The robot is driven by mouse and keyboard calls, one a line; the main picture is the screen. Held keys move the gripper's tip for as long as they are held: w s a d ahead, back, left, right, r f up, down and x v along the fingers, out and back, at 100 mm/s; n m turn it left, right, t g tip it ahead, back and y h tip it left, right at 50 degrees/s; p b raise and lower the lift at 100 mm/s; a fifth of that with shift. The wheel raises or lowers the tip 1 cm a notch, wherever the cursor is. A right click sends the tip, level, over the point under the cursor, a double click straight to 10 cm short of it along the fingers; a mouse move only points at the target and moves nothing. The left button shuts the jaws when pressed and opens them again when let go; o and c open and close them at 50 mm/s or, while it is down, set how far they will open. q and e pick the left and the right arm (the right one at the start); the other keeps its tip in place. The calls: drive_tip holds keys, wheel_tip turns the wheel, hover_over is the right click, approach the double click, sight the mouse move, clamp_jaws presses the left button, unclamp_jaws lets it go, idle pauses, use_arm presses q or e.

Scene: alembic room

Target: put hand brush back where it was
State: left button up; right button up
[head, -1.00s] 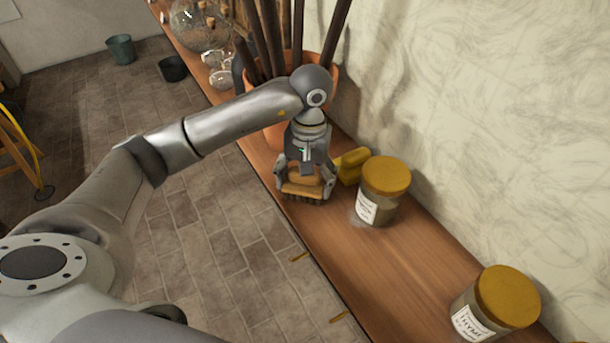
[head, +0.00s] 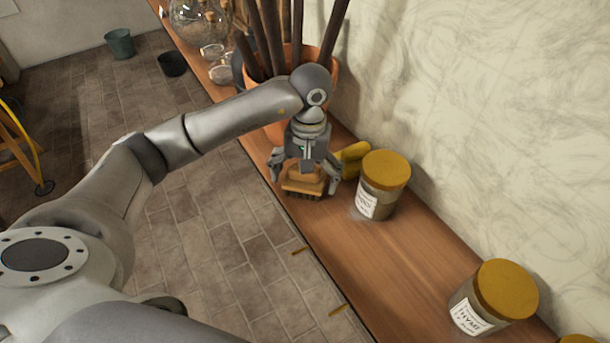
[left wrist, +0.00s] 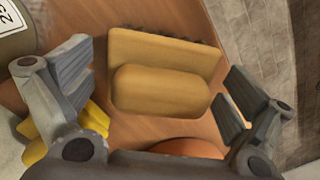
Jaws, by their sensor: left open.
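The hand brush (head: 303,184) has a tan wooden body with dark bristles and rests on the wooden shelf (head: 400,257), near its front edge. In the left wrist view the hand brush (left wrist: 163,75) lies between the fingers, with a gap on each side. My left gripper (head: 305,181) is open around the brush, pointing down, with its fingers apart from it. It also shows in the left wrist view (left wrist: 160,98). My right gripper is not in view.
A jar with a yellow lid (head: 383,184) stands close to the right of the gripper, beside a yellow object (head: 354,157). A terracotta pot (head: 332,85) with dark sticks stands behind. A thyme jar (head: 495,297) is farther right. The shelf between the jars is clear.

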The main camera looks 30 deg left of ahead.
use_arm(q)
drive_tip(key=shift+r+p, duration=0.2)
drive_tip(key=shift+p, duration=0.1)
drive_tip(key=shift+w+r+b, duration=0.1)
drive_tip(key=shift+r+b, duration=0.15)
drive_tip(key=shift+b, duration=0.15)
drive_tip(key=r, duration=0.3)
drive_tip(key=r+b, duration=0.1)
drive_tip(key=r, duration=0.2)
drive_tip(key=r+b, duration=0.1)
drive_tip(key=r, duration=0.2)
drive_tip(key=shift+w+d+r, duration=0.1)
drive_tip(key=shift+w+r, duration=0.15)
drive_tip(key=shift+r, duration=0.9)
